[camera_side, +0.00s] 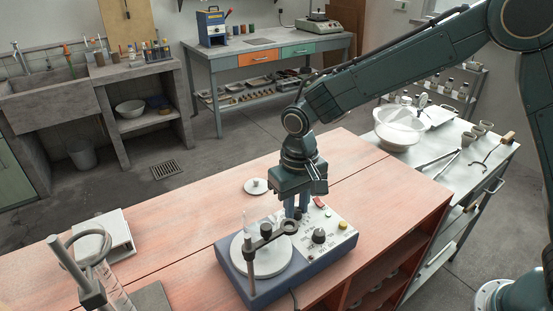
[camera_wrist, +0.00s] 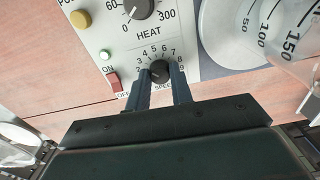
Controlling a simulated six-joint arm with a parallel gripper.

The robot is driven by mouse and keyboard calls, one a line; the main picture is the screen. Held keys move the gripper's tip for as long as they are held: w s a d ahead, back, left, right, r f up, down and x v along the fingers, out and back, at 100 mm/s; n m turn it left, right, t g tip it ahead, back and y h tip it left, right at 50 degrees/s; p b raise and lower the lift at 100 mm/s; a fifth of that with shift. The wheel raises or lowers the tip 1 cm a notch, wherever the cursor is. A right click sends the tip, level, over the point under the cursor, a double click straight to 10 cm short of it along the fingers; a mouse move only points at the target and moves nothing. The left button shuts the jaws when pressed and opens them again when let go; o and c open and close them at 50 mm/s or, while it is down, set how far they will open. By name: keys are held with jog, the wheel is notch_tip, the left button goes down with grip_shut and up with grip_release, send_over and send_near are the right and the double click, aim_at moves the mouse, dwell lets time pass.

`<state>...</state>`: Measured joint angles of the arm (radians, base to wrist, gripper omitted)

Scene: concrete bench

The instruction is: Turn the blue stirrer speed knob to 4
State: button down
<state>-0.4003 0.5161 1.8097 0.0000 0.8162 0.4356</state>
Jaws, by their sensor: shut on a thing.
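The stirrer hotplate has a blue-grey body (camera_side: 235,268) and a white control panel (camera_side: 335,232); it sits on the reddish bench. My gripper (camera_side: 297,212) points down at the panel's far end. In the wrist view its two fingers (camera_wrist: 161,84) are shut on the speed knob (camera_wrist: 158,72), one on each side. The knob looks dark there, with a printed number scale around its upper side and "SPEED" partly hidden below. I cannot read its pointer clearly. In the side view the knob is hidden by the fingers.
The larger dark heat knob (camera_wrist: 140,8), a red switch (camera_wrist: 114,82), a green light (camera_wrist: 105,55) and a yellow button (camera_wrist: 81,19) are close by on the panel. A round plate (camera_side: 240,258) with glassware and a clamp stands beside the gripper.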

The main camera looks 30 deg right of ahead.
aim_at(296, 210)
jog(key=m, duration=0.3)
jog(key=shift+m, duration=0.3)
dwell(0.4)
jog(key=c, duration=1.2)
grip_release()
jog(key=shift+c, duration=0.2)
jog(key=shift+r, duration=0.1)
notch_tip(296, 210, up, 14)
